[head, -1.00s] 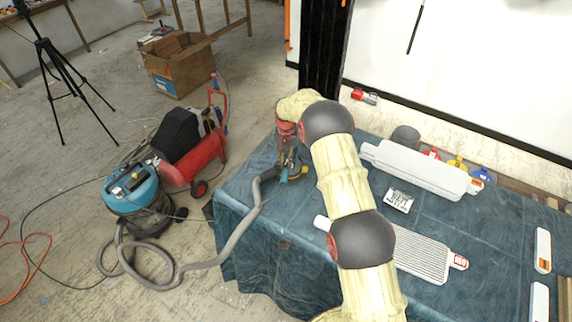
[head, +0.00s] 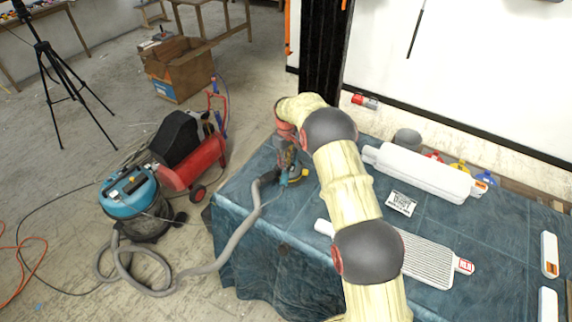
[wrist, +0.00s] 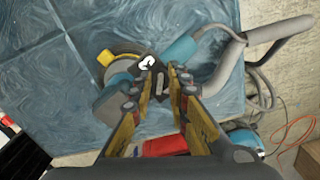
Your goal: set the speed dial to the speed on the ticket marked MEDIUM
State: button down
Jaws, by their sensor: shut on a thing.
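The sander, a teal and black power tool with a yellow part, lies at the left end of the cloth-covered table in the head view (head: 284,178). Its teal body also shows in the wrist view (wrist: 205,45). A small black dial with a white mark (wrist: 147,62) sits at my fingertips. My gripper (wrist: 160,78) points at the tool and is shut on the dial; the fingers partly cover it. A white card with dark print (head: 402,203) lies on the table right of my arm. Its text is too small to read.
A grey hose (head: 245,228) runs from the tool over the table edge to a blue vacuum (head: 130,195). A white ribbed board (head: 428,262) and a long white block (head: 425,175) lie right of my arm. A red compressor (head: 195,160) stands on the floor.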

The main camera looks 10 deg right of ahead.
jog(key=shift+n, duration=1.5)
jog(key=c, duration=1.7)
grip_release()
jog(key=shift+r, duration=0.1)
notch_tip(320, 180, up, 12)
jog(key=shift+f, duration=0.1)
